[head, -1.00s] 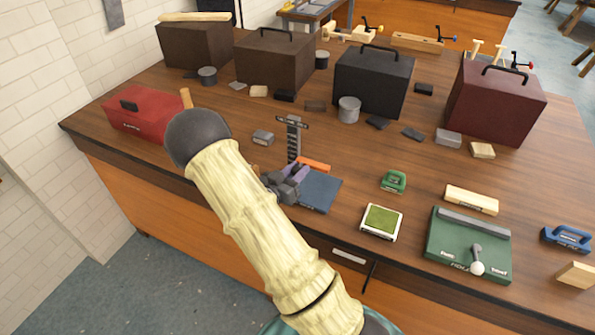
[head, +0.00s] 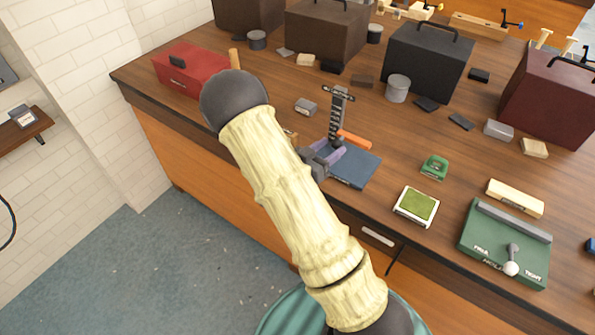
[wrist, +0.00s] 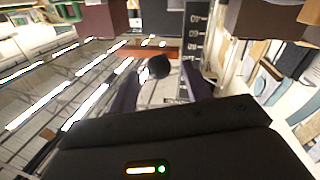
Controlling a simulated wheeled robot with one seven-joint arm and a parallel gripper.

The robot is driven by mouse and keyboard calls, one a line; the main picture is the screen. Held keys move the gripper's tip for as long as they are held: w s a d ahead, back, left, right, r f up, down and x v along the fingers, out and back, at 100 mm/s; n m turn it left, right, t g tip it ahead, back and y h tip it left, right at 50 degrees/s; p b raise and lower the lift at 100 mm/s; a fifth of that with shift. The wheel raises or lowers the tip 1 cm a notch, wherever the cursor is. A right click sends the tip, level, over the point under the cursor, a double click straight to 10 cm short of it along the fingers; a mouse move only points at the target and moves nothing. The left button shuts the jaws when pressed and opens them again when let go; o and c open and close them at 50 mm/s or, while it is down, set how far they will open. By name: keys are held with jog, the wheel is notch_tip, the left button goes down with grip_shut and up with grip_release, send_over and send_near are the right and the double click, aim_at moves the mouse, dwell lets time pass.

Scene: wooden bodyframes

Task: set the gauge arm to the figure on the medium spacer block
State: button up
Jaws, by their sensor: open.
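The gauge stands on the bench as a dark upright scale (head: 337,112) with pale marks, rising from a blue-grey base plate (head: 352,168). Its orange arm (head: 354,139) sticks out to the right, low on the scale. In the wrist view the scale (wrist: 195,40) shows figures too small to read surely, and the orange arm (wrist: 150,52) has a black knob (wrist: 158,66). My gripper (head: 333,153) is open beside the gauge; its purple fingers (wrist: 158,92) stand on both sides of the knob in that view. A grey block (head: 306,106) lies behind; I cannot tell which block is the medium spacer.
A red toolbox (head: 190,72) stands at the left. Dark cases, a grey can (head: 397,88) and several small blocks stand at the back. A green stamp (head: 434,167), a green pad (head: 416,206) and a green lever box (head: 505,245) lie to the right.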

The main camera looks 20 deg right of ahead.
jog(key=b+v, duration=0.2)
jog(key=v, duration=1.2)
jog(key=shift+a, duration=0.2)
